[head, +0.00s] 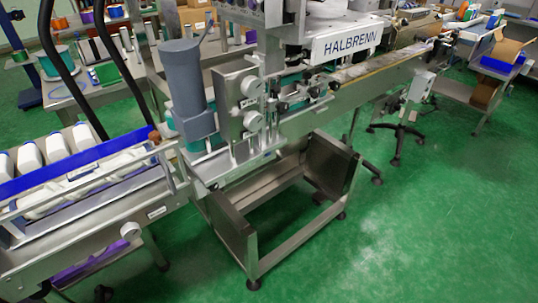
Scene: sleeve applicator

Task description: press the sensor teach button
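The sleeve applicator, a metal machine with a white HALBRENN sign (347,42), stands over a conveyor in the middle of the head view. Its front has a grey upright plate (240,105) with two round knobs, beside a grey cylindrical housing (187,85). Several small dark clamps or sensor parts (300,95) sit along the rail right of the plate. I cannot make out which part bears the sensor teach button; it is too small or hidden. Neither of my grippers is in view.
An open metal frame (285,215) stands below the machine. Green floor (430,220) is clear at front right.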

